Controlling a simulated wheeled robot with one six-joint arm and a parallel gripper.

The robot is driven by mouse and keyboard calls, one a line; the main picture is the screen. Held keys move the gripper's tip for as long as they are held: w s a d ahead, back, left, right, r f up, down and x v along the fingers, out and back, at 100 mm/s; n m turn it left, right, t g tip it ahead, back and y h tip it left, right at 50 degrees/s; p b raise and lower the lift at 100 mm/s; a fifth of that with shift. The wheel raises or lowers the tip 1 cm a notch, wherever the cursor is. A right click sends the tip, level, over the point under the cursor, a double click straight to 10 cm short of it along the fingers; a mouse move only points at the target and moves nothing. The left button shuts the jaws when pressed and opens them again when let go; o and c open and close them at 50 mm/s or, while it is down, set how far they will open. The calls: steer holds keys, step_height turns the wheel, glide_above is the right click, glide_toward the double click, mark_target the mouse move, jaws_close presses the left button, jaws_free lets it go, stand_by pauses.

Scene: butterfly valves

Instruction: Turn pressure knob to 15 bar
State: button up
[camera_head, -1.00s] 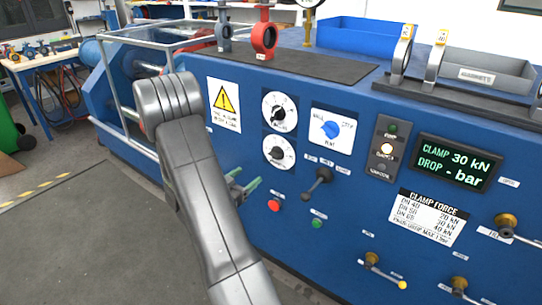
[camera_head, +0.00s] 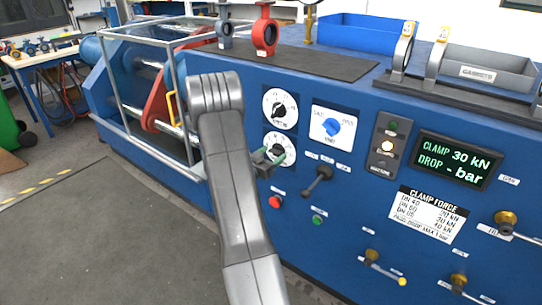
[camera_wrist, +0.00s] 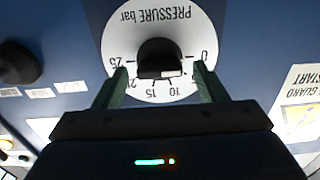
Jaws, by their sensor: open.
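The pressure dial (camera_wrist: 176,22) fills the upper middle of the wrist view, upside down, with "PRESSURE bar" and numbers from 0 to 25. Its black knob (camera_wrist: 158,52) bears a pale mark on its lower right side, towards the low numbers; the exact reading is unclear. My gripper (camera_wrist: 160,68) is open, with one green finger on either side of the knob; contact cannot be told. In the head view, my gripper (camera_head: 267,159) is at the lower white dial (camera_head: 287,143), partly covering it.
A black lever (camera_head: 318,180), a red button (camera_head: 275,202) and a green button (camera_head: 317,220) are close by. The display (camera_head: 455,160) reads clamp 30 kN, drop - bar.

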steer(key=c, duration=1)
